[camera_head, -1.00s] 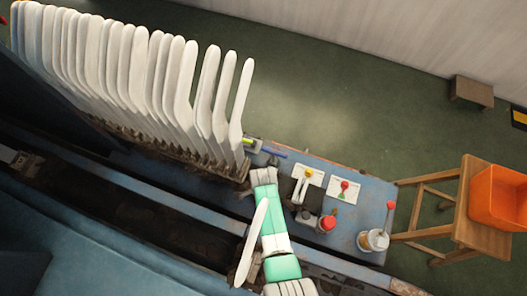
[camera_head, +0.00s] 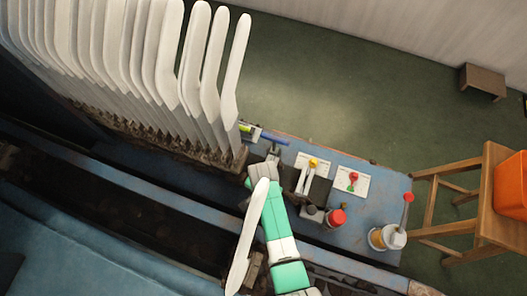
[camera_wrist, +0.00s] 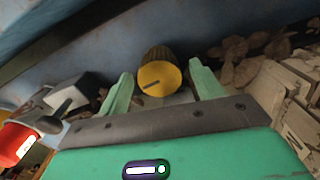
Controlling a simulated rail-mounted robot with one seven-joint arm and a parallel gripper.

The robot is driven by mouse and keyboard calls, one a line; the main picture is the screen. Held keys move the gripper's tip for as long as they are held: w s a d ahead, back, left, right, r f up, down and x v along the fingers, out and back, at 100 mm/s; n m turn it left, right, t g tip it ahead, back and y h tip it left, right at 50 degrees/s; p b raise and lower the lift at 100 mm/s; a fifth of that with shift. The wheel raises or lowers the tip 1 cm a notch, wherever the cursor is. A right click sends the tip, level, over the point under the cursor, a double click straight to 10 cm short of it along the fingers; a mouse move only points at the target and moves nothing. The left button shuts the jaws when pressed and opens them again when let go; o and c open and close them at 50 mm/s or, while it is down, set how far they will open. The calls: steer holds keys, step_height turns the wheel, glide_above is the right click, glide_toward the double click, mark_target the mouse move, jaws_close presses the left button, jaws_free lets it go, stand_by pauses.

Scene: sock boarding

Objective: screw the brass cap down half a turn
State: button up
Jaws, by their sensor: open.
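The brass cap (camera_wrist: 160,78) shows in the wrist view as a round, gold-yellow face with a ribbed side and one dark line across its face. It sits between the two pale green fingers of my gripper (camera_wrist: 162,70), with a gap visible on either side. The fingers are apart and do not appear to press on the cap. In the head view my gripper (camera_head: 264,170) is at the left end of the blue bench, beside the row of white boards. I cannot make out the cap in that view.
White sock boards (camera_head: 190,60) stand closely at left. A wooden stool (camera_head: 470,215) with an orange crate (camera_head: 512,185) is at right.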

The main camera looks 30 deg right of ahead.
steer(key=shift+f, duration=0.4)
steer(key=c, duration=1)
steer(key=shift+r+m+p, duration=0.15)
steer(key=shift+m+p, duration=0.2)
steer(key=shift+m, duration=0.45)
steer(key=o, duration=1)
